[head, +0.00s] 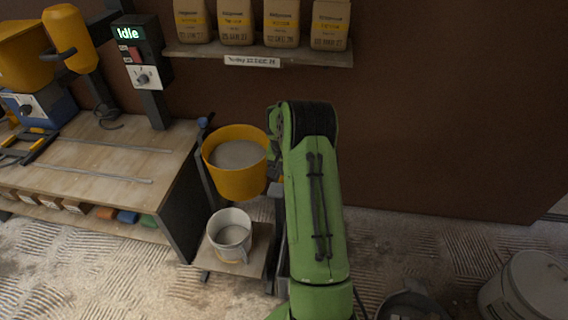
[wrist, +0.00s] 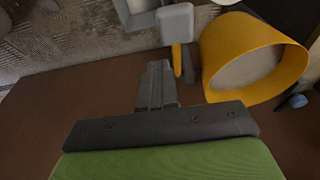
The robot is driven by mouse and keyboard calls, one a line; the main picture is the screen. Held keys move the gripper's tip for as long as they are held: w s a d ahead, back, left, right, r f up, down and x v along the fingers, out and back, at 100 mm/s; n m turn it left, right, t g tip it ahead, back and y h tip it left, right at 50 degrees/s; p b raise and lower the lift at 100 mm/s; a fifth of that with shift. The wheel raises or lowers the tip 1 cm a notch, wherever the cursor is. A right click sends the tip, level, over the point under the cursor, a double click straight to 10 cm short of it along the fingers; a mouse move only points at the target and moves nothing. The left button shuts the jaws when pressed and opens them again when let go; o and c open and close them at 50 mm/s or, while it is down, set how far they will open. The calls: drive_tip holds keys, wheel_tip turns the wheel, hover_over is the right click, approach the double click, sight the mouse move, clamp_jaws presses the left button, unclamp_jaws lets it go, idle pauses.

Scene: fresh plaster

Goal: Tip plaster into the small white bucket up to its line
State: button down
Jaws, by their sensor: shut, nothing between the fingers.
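The small white bucket (head: 230,252) stands upright on a low wooden platform and holds some grey plaster; I cannot make out its line. Above and slightly behind it, a yellow tub (head: 236,183) full of grey plaster hangs on a stand, roughly level. The tub also shows in the wrist view (wrist: 216,70). My gripper (wrist: 157,68) is shut and empty in the wrist view, beside the tub and apart from it. A grey block with a yellow piece (wrist: 177,60) sits just beyond the fingertips. In the head view my green arm hides the gripper.
A wooden workbench (head: 110,165) is at left with a control box (head: 137,55) reading Idle. Bags (head: 237,22) stand on a wall shelf (head: 200,52). A larger pale bucket (head: 535,290) and a dark container (head: 410,305) are on the floor at lower right. The right-hand floor behind them is clear.

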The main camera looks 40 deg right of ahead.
drive_tip(key=x, duration=0.2)
drive_tip(key=a+x, duration=0.1)
drive_tip(key=x, duration=0.4)
drive_tip(key=shift+s+f+b, duration=0.3)
drive_tip(key=shift+f+b, duration=0.1)
drive_tip(key=shift+f, duration=0.2)
drive_tip(key=shift+a, duration=0.1)
drive_tip(key=s+a+f+b, duration=0.1)
drive_tip(key=a+f+b, duration=0.1)
drive_tip(key=f+b, duration=0.5)
drive_tip(key=s+a+f+b, duration=0.2)
drive_tip(key=f+b, duration=0.4)
drive_tip(key=f, duration=0.6)
drive_tip(key=shift+b, duration=0.35)
drive_tip(key=shift+s, duration=0.1)
